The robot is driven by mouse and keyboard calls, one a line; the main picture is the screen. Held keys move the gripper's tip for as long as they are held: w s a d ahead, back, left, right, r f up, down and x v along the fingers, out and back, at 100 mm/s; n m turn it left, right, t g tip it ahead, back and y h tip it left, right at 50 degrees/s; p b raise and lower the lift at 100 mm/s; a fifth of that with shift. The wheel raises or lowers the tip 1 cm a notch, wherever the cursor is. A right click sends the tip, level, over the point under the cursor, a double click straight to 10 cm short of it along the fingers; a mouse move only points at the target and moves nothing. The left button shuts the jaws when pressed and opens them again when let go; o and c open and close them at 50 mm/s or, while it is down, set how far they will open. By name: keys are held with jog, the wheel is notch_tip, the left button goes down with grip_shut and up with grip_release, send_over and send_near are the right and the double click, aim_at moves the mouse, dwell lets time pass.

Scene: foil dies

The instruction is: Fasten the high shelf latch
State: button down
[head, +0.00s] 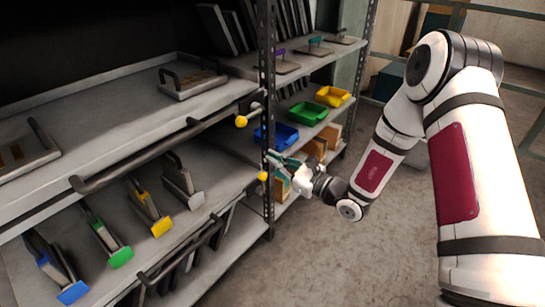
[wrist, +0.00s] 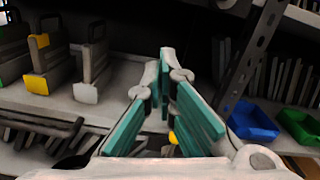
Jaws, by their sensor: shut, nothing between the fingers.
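The high shelf latch shows in the head view as a yellow ball knob (head: 241,121) at the right end of the upper pull-out shelf's front, close to the upright post. A second yellow knob (head: 263,176) sits lower on the post, at the shelf below. My gripper (head: 276,158) is beside the post, below and to the right of the high knob and near the lower one, apart from the high knob. Its teal fingers (wrist: 166,52) are shut and empty in the wrist view. A yellow knob (wrist: 172,137) shows partly behind the fingers there; the high knob is not clearly visible.
The perforated post (head: 267,60) stands close to my gripper. A long dark handle bar (head: 150,153) runs along the upper shelf's front. Blue (head: 277,136), green (head: 309,113) and yellow (head: 332,96) bins fill the right bay. Coloured-tab dies stand on the lower left shelf. Floor is clear in front.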

aim_at(250, 116)
jog(key=w+a+r+b, duration=0.1)
jog(key=w+a+r, duration=0.3)
jog(key=a, duration=0.3)
jog(key=shift+w+r+b, duration=0.15)
jog(key=shift+w+b, duration=0.05)
jog(key=shift+b, duration=0.2)
jog(key=shift+r, duration=0.1)
jog(key=shift+s+r+m+p, duration=0.1)
jog(key=shift+r+m+p, duration=0.1)
jog(key=shift+m+p, duration=0.3)
